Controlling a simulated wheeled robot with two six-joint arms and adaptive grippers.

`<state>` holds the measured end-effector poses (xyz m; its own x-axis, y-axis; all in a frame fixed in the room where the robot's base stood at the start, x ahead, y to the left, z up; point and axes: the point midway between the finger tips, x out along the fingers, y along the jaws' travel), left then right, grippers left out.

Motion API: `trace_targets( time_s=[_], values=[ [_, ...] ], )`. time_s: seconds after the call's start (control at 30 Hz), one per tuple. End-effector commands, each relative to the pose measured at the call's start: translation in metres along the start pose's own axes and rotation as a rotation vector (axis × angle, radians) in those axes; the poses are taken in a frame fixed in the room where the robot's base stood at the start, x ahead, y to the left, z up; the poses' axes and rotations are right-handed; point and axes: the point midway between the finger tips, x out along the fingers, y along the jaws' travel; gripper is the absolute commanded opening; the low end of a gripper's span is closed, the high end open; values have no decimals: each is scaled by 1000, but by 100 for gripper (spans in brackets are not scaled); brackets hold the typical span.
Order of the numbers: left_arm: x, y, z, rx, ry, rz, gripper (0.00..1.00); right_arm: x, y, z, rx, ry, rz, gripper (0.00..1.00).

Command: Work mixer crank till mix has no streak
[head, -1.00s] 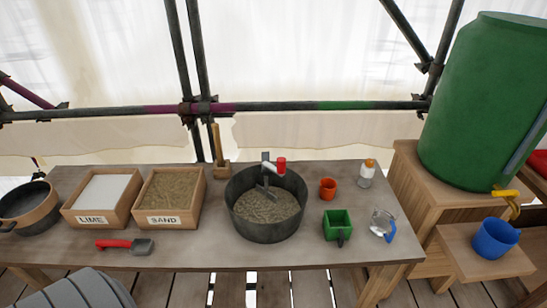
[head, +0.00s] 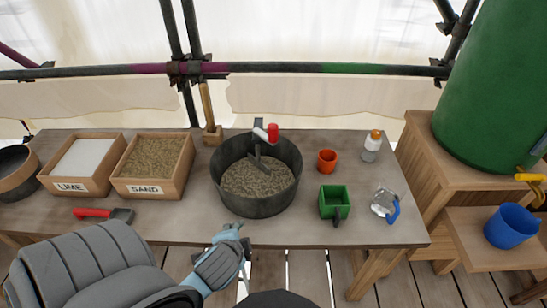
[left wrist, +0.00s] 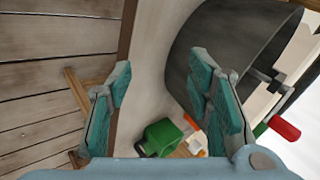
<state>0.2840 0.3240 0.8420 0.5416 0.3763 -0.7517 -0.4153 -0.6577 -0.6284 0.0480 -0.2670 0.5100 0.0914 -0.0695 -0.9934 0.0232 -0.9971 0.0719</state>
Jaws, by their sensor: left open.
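The mixer is a dark round tub (head: 257,208) on the table, holding a grainy grey-brown mix (head: 262,180). Pale flecks show in the mix, but I cannot tell if they are streaks. Its crank has a red handle (head: 273,133) above the tub's far side; the handle also shows in the left wrist view (left wrist: 284,128). My left gripper (head: 236,234) is at the table's front edge, just in front of and below the tub, apart from the handle. In the left wrist view its teal fingers (left wrist: 165,100) are apart and empty. My right gripper is not in view.
A lime box (head: 84,164), a sand box (head: 154,165) and a red-handled trowel (head: 100,213) are at left. An orange cup (head: 327,161), a green square measure (head: 335,201), a clear jug (head: 381,200) and a small bottle (head: 373,145) stand right of the tub.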

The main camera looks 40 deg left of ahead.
Motion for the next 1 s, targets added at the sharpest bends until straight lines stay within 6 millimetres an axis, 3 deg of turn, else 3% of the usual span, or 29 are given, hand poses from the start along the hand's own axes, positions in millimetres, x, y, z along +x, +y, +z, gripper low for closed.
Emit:
trace_targets(
  time_s=[0.03, 0.1, 0.2, 0.3, 0.4, 0.5, 0.63, 1.0],
  values=[
    [4, -32, -6, 190, 13, -127, 46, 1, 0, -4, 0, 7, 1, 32],
    [6, -77, -18, 510, 3, -320, 46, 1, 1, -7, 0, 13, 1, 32],
    [1, -128, -42, 978, -70, -575, 46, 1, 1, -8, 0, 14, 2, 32],
    [-6, -158, -69, 1409, -187, -784, 46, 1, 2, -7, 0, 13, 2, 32],
    [-11, -170, -89, 1723, -300, -923, 46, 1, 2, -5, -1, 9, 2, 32],
    [-9, -177, -100, 1852, -354, -977, 46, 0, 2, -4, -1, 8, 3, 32],
    [5, -192, -112, 1856, -358, -979, 46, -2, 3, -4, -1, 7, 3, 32],
    [68, -249, -156, 1850, -354, -974, 46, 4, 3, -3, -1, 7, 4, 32]
  ],
)
